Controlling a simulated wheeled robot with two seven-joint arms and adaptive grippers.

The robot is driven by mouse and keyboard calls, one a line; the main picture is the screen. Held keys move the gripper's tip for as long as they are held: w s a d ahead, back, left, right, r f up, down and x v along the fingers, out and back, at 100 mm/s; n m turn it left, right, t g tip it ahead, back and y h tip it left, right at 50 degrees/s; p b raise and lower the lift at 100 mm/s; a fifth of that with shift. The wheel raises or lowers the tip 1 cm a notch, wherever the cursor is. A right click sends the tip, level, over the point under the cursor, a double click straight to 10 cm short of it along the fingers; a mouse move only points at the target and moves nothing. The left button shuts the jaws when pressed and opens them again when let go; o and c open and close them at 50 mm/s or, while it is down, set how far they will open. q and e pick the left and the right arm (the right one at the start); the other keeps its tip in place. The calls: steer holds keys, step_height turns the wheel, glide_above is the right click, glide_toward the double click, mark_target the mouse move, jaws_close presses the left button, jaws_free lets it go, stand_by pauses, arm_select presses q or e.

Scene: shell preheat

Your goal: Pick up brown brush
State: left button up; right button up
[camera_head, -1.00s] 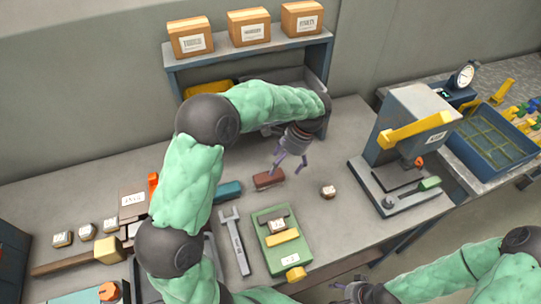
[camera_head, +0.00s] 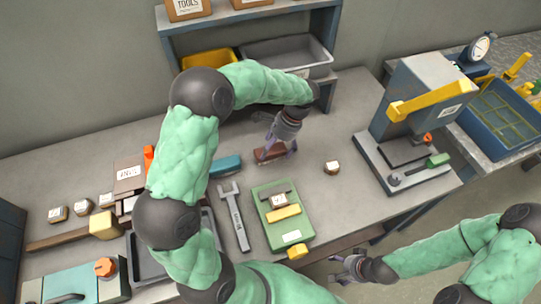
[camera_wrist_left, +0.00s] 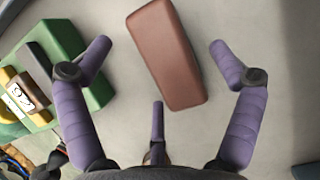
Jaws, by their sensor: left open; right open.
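The brown brush (camera_head: 270,154) is a reddish-brown block lying on the grey workbench near the middle of the head view. In the left wrist view the brush (camera_wrist_left: 168,55) lies at a slant between the spread purple fingers of my left gripper (camera_wrist_left: 165,62). The left gripper (camera_head: 277,155) is open and low over the brush in the head view. The fingers stand on both sides of the brush, with gaps visible, so it is not gripped. My right gripper (camera_head: 345,268) is open and empty at the bottom right, off the bench's front edge.
A teal block (camera_head: 226,165) lies left of the brush, and a wrench (camera_head: 234,215) and green tray (camera_head: 263,228) lie in front. A small labelled block (camera_head: 332,167) is to the right. A press (camera_head: 395,165) stands further right. A shelf (camera_head: 250,27) stands behind.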

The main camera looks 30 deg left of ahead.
arm_select(q)
steer(key=shift+x, duration=1.05)
steer(key=shift+f, duration=0.25)
steer(key=c, duration=1.3)
